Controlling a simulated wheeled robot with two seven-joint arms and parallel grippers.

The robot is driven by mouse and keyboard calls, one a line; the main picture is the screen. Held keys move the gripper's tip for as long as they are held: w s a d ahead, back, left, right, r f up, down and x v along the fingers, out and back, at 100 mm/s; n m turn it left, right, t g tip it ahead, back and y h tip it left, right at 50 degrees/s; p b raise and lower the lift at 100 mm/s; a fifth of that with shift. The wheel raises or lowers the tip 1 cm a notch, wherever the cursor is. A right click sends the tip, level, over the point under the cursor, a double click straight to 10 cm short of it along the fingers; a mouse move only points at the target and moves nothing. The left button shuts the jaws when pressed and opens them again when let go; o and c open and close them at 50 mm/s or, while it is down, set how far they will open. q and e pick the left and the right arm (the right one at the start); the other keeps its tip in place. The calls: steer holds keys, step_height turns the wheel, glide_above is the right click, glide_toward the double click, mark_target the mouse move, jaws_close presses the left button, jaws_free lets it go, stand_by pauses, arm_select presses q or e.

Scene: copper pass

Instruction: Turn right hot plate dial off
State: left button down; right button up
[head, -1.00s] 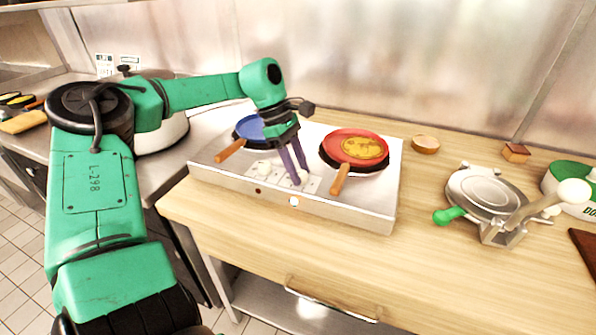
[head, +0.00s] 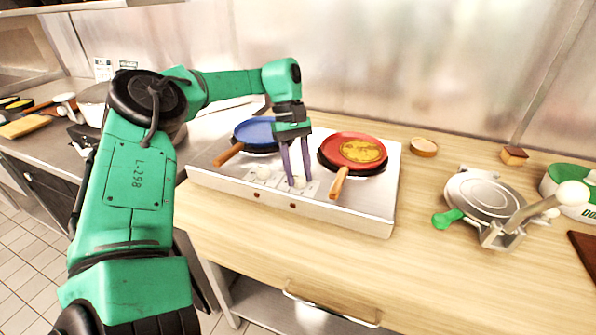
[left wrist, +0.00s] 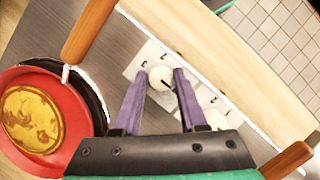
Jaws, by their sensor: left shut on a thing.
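The hot plate (head: 350,212) is a steel two-burner unit on the wooden counter. Its right dial (left wrist: 161,77) is a round pale knob with a dark pointer line, on a white marked plate. My left gripper (head: 296,184) points down from above, and its purple fingers are shut on the right dial, one on each side. The fingers partly hide the dial in the head view. The left dial (head: 263,172) stands apart from the fingers. Two small dark red lamps, a left one (head: 256,191) and a right one (head: 292,206), sit on the front face. My right gripper is not visible.
A red pan (head: 338,138) with yellow food sits on the right burner, its wooden handle close to the fingers. A blue pan (head: 256,131) is on the left burner. A steel press (head: 484,194) with a green handle stands right. The counter in front is clear.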

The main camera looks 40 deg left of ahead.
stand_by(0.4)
arm_select(q)
steer(key=shift+c, duration=2.3)
jaws_free()
steer(key=p+v, duration=0.7)
steer(key=v, duration=0.7)
steer(key=shift+r, duration=0.25)
steer(key=shift+w+f, duration=0.1)
